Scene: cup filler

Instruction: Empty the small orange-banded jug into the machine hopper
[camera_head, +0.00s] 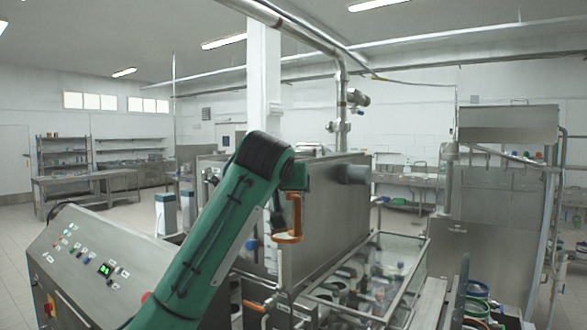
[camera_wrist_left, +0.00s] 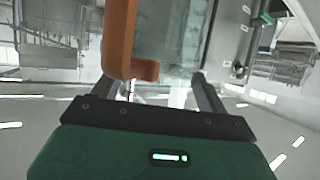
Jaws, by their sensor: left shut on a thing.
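The small jug shows in the head view as an orange handle (camera_head: 296,212) above a flat orange band; its clear body is hard to make out. In the left wrist view the orange handle (camera_wrist_left: 119,40) and pale see-through wall of the jug (camera_wrist_left: 170,35) stand between and beyond the fingers. My left gripper (camera_wrist_left: 158,85) is shut on the jug; in the head view its jaws are largely hidden behind the green arm. The jug is held in front of the machine's tall steel housing (camera_head: 325,225). Its contents and the hopper opening cannot be made out. My right gripper is not in view.
A clear-walled enclosure (camera_head: 385,270) lies right of the steel housing. Coloured round items (camera_head: 478,295) sit at the lower right. A steel cabinet (camera_head: 500,200) stands beyond them.

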